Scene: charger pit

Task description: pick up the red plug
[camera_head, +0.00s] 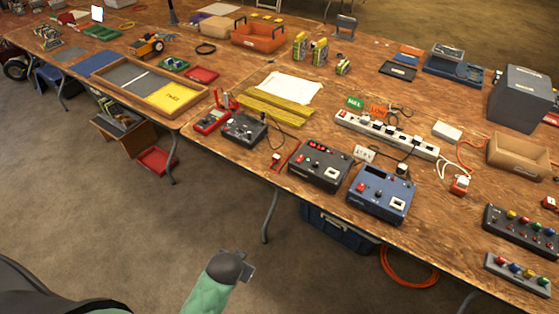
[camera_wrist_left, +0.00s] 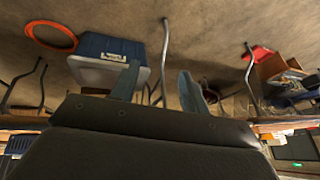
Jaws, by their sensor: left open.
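A small red-and-white plug-like piece (camera_head: 460,184) lies on the table at the right, beside pale cable loops. My left gripper (camera_head: 245,266) is low in front of the table, over the floor and well away from both. In the left wrist view its two fingers (camera_wrist_left: 158,88) stand apart with nothing between them. My right gripper is not in view.
A white power strip (camera_head: 385,134) with several plugs runs behind a blue charger box (camera_head: 382,192). A cardboard box (camera_head: 518,155) and button panels (camera_head: 520,230) stand at the right. A blue bin (camera_head: 338,230) and orange cable ring (camera_head: 410,266) lie under the table.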

